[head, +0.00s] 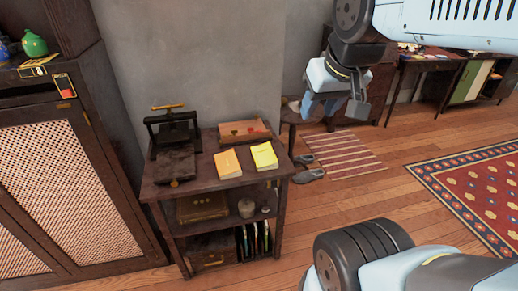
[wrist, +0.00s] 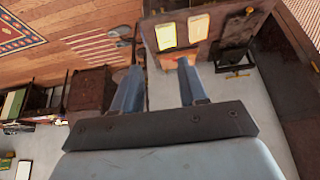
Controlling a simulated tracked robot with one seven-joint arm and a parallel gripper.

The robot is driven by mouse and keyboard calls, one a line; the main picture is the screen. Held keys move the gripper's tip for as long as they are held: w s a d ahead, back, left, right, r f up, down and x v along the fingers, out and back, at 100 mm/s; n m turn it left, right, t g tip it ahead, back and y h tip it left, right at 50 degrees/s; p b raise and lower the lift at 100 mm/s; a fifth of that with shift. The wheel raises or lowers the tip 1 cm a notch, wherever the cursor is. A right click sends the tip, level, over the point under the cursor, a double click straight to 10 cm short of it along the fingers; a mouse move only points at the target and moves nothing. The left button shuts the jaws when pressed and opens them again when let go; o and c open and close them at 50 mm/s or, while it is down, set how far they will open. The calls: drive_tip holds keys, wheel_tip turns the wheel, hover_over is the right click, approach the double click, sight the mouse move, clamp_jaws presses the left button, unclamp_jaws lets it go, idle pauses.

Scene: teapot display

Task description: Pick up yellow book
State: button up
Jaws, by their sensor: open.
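The yellow book (head: 264,156) lies flat on top of a small dark wooden table (head: 205,196), near its right end. A more orange-yellow book (head: 228,163) lies just left of it. In the wrist view the yellow book (wrist: 165,36) and the orange-yellow one (wrist: 198,28) show side by side beyond the fingertips. My gripper (head: 332,108) is open and empty, raised in the air to the right of the table in the head view. Its two blue fingers (wrist: 157,72) are spread wide in the wrist view, apart from both books.
A wooden tray (head: 243,133) sits behind the books, and a black press (head: 173,140) stands at the table's left. A tall cabinet (head: 70,190) is at left. Slippers (head: 308,168) and a striped mat (head: 345,154) lie right of the table.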

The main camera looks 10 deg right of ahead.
drive_tip(key=shift+o, duration=1.3)
drive_tip(key=shift+w+a, duration=0.15)
drive_tip(key=o, duration=0.7)
drive_tip(key=shift+y, duration=0.4)
drive_tip(key=w+f, duration=0.1)
drive_tip(key=w, duration=0.2)
drive_tip(key=w+f, duration=0.1)
drive_tip(key=w, duration=0.2)
drive_tip(key=w+a+f, duration=0.1)
drive_tip(key=w, duration=0.2)
drive_tip(key=shift+o, duration=0.6)
drive_tip(key=w+f, duration=0.5)
drive_tip(key=w, duration=0.3)
drive_tip(key=shift+a+g, duration=0.25)
drive_tip(key=shift+g, duration=0.05)
approach(264, 155)
drive_tip(key=shift+g+h, duration=0.3)
drive_tip(key=shift+h, duration=0.1)
drive_tip(key=shift+a+x, duration=0.2)
drive_tip(key=shift+x, duration=1.95)
drive_tip(key=shift+a+x, duration=0.2)
drive_tip(key=shift+x, duration=1.95)
